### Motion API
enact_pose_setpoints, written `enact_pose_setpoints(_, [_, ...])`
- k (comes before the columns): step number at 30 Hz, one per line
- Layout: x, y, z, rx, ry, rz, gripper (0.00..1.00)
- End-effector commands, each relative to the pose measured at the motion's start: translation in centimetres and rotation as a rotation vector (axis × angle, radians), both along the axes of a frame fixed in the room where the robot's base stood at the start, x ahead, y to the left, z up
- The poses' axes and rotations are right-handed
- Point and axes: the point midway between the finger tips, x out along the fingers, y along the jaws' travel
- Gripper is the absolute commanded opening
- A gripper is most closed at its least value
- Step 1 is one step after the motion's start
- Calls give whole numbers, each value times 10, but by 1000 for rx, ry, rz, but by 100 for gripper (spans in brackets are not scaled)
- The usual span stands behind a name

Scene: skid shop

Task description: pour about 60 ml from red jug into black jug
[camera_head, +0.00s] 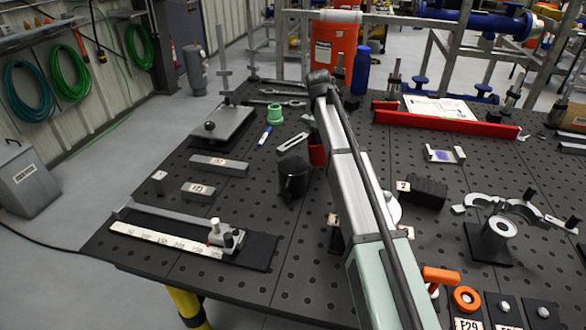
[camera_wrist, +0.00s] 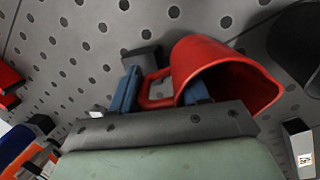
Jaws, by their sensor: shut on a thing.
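The red jug (camera_head: 317,152) is partly hidden behind my arm in the head view. In the wrist view the red jug (camera_wrist: 205,65) has its mouth toward the lower right, and no liquid can be made out. My gripper (camera_wrist: 160,90) is shut on the red jug at its handle, with one blue finger on either side. The black jug (camera_head: 293,179) stands upright on the perforated table, just left of and nearer than the red jug. In the wrist view the black jug (camera_wrist: 300,45) is cut off at the upper right. Its contents are not visible.
Grey labelled blocks (camera_head: 218,165) lie left of the black jug. A green ring-shaped part (camera_head: 275,113), a marker (camera_head: 264,136) and a slotted metal bar (camera_head: 293,143) lie behind it. A ruler fixture (camera_head: 180,238) is at the front left. The table just in front of the black jug is clear.

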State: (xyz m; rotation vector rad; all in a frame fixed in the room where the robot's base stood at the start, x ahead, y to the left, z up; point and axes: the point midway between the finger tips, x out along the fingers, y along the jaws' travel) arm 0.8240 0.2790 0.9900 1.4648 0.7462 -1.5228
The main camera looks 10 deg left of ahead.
Motion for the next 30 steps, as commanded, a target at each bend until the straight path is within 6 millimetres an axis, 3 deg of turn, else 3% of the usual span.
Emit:
enact_pose_setpoints(10, [10,-3,0,55,137,-2,1])
enact_pose_setpoints(30, [9,-4,0,59,147,-1,1])
